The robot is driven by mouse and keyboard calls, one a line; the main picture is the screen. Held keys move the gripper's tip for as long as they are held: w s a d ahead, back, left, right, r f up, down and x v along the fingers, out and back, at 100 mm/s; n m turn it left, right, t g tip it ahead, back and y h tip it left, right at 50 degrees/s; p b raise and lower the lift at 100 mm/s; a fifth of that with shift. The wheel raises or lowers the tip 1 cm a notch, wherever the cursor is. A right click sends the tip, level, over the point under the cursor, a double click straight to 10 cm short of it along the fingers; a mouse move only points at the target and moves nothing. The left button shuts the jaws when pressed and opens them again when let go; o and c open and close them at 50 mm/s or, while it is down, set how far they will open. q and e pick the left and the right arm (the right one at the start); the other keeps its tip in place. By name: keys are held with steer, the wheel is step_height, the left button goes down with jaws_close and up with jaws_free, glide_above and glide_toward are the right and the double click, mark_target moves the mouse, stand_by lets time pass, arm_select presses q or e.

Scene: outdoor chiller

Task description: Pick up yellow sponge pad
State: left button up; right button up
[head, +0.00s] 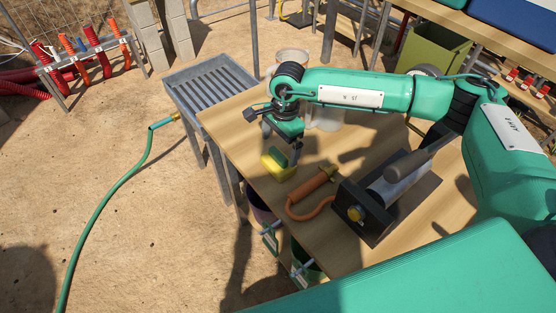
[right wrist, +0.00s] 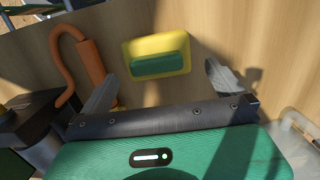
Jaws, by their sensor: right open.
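The yellow sponge pad (head: 278,166) lies on the wooden table near its left edge in the head view. In the right wrist view it is a yellow block (right wrist: 133,48) with a green block on it, which I take to be part of the pad. My right gripper (head: 284,149) is above the pad, pointing down, its near finger close beside it. In the right wrist view the right gripper (right wrist: 161,72) has its fingers wide apart, with the pad ahead and between them, not held. My left gripper is not in view.
An orange-handled tool with a hose (head: 315,187) and a dark box with a metal cylinder (head: 364,215) stand right of the pad. Pale translucent containers (head: 326,118) stand behind the gripper. A metal grated tray (head: 208,85) adjoins the table's far left end.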

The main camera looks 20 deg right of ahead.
mark_target(279, 153)
steer(key=shift+s+a+f+p, duration=0.1)
steer(key=shift+s+f+p, duration=0.1)
steer(key=shift+f+p, duration=0.15)
steer(key=f, duration=0.1)
steer(key=f+p, duration=0.1)
steer(key=f, duration=0.1)
steer(key=shift+s+a+f, duration=0.15)
steer(key=shift+a+f, duration=0.05)
steer(key=shift+f, duration=0.35)
steer(key=c, duration=0.8)
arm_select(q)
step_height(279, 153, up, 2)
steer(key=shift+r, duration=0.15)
arm_select(e)
steer(key=shift+o, duration=0.2)
steer(key=shift+r, duration=0.15)
